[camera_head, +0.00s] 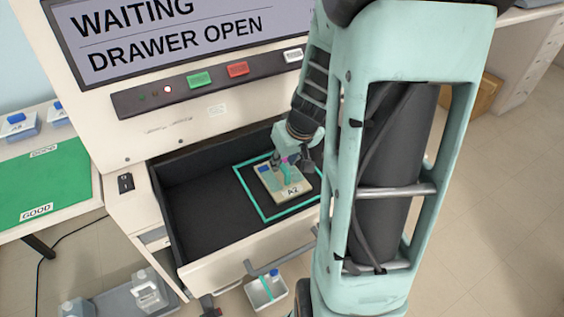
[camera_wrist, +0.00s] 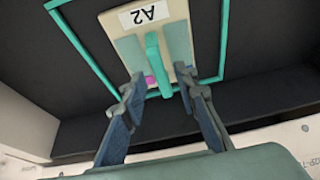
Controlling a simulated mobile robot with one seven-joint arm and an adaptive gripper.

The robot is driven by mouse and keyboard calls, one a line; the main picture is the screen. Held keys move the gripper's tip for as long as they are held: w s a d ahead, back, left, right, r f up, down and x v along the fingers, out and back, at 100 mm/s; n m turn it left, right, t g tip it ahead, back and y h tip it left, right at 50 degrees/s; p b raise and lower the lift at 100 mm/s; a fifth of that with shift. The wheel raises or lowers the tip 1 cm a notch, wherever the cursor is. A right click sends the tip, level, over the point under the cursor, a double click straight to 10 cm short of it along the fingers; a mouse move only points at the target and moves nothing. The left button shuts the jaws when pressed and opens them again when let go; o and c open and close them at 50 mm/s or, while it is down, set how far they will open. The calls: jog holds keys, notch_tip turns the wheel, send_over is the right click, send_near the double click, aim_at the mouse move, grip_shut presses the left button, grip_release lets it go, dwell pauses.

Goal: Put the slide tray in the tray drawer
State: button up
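The slide tray (camera_head: 296,189) is beige with an "A2" label and a teal handle. It lies in the open tray drawer (camera_head: 205,205), inside a teal outline on the dark drawer floor. In the wrist view the tray (camera_wrist: 128,43) shows its raised teal handle (camera_wrist: 153,58) and the outline around it. My gripper (camera_head: 284,163) is over the tray's far end. In the wrist view my gripper (camera_wrist: 160,92) has its fingers apart, one towards each side of the handle, with visible gaps. Whether the fingertips touch the tray cannot be told.
The machine's screen (camera_head: 170,35) reads "WAITING DRAWER OPEN". Below it are a green button (camera_head: 199,80), a red button (camera_head: 238,69) and a white button (camera_head: 293,55). A green "GOOD" mat (camera_head: 40,180) lies on the left table.

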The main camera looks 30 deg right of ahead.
jog(key=p+v, duration=0.2)
jog(key=v, duration=0.6)
jog(key=shift+s+r, duration=0.15)
jog(key=shift+r, duration=0.1)
